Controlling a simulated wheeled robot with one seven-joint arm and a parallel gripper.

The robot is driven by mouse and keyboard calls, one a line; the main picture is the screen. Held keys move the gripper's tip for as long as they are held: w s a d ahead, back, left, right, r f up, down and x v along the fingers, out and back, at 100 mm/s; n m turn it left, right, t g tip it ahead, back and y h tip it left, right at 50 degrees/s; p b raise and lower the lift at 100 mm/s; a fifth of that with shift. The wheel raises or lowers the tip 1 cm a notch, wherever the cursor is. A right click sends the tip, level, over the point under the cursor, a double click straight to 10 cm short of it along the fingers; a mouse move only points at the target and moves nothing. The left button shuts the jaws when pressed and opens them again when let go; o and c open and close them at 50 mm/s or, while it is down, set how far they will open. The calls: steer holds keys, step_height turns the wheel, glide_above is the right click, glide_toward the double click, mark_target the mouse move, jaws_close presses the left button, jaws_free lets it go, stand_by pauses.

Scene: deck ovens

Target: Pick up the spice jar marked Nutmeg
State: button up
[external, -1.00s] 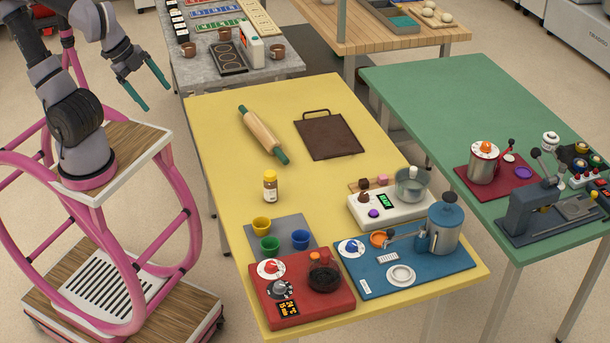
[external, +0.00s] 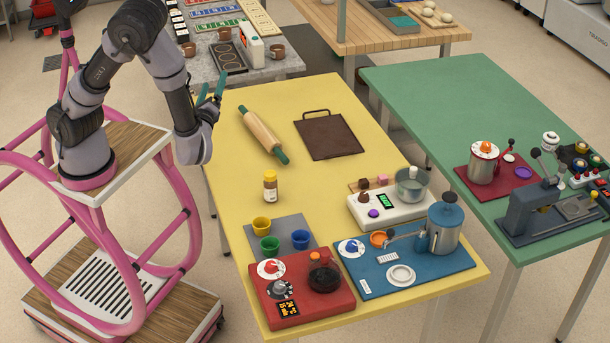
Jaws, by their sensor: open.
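A small spice jar (external: 270,187) with a yellow-brown lid and a pale label stands upright on the yellow table (external: 225,150), left of its middle. The writing on its label is too small to read. My gripper (external: 210,87) is open and empty, with its teal fingers pointing up. It is at the table's far left edge, left of the rolling pin and well apart from the jar.
A rolling pin (external: 262,135) and a brown board (external: 328,137) lie behind the jar. Coloured cups (external: 262,224) on a grey mat, a red unit (external: 300,300), a white unit (external: 392,208) and a blue station (external: 420,265) stand in front and right. The table around the jar is clear.

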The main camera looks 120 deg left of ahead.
steer(key=w+a+f+m+t+y, duration=0.2)
steer(key=w+f+m+t+y, duration=0.3)
steer(key=m+t, duration=0.45)
steer(key=m+t+h, duration=1.3)
steer(key=m+h, duration=0.1)
steer(key=h, duration=0.2)
glide_toward(265, 179)
steer(key=x, duration=0.4)
steer(key=shift+s+a+f, duration=0.15)
steer(key=shift+s+a, duration=0.05)
steer(key=shift+a, duration=0.1)
steer(key=shift+w+a+f, duration=0.15)
steer(key=shift+a+x, duration=0.2)
steer(key=shift+x, duration=4.95)
jaws_close()
steer(key=shift+r, duration=0.2)
